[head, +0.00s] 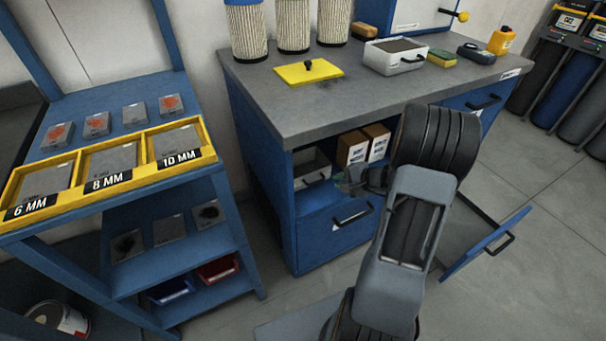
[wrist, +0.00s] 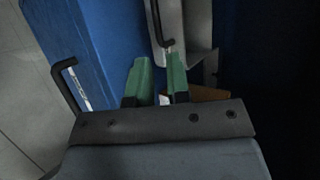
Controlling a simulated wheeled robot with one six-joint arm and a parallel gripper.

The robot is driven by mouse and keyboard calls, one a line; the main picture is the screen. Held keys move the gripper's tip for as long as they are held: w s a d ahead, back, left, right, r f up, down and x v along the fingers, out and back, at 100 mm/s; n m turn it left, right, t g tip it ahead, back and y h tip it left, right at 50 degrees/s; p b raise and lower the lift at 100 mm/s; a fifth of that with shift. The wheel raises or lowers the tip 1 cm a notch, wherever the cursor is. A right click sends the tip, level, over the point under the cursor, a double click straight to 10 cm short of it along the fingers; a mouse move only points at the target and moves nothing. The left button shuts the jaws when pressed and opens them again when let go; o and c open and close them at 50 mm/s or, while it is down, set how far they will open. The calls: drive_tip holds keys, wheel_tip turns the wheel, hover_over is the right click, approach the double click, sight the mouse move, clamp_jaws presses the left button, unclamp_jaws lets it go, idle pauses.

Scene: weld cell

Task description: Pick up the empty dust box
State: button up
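A grey box with a dark handle (head: 313,170) sits on the open shelf under the workbench, left of two cartons. In the wrist view its grey wall (wrist: 196,28) and black handle are just beyond my fingertips. My gripper (head: 352,182) is at the shelf opening, right of the box. Its green fingers (wrist: 159,62) are apart, with the handle's lower end close to the gap between them; I cannot tell whether they touch it. A similar grey box (head: 394,63) on the bench top holds dark material. Little of the shelf box's inside shows.
Two brown cartons (head: 352,148) stand close to my gripper on the shelf. A blue drawer (head: 338,232) with a black handle is below. A blue door (head: 487,245) stands open at right. A yellow-edged rack (head: 110,168) stands at left.

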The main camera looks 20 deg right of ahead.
sight(319, 181)
drive_tip(key=x, duration=0.3)
drive_tip(key=shift+a+b+x, duration=0.2)
drive_tip(key=shift+b+x, duration=0.5)
drive_tip(key=shift+x, duration=2.05)
drive_tip(key=shift+s, duration=0.15)
drive_tip(key=shift+c, duration=0.5)
clamp_jaws()
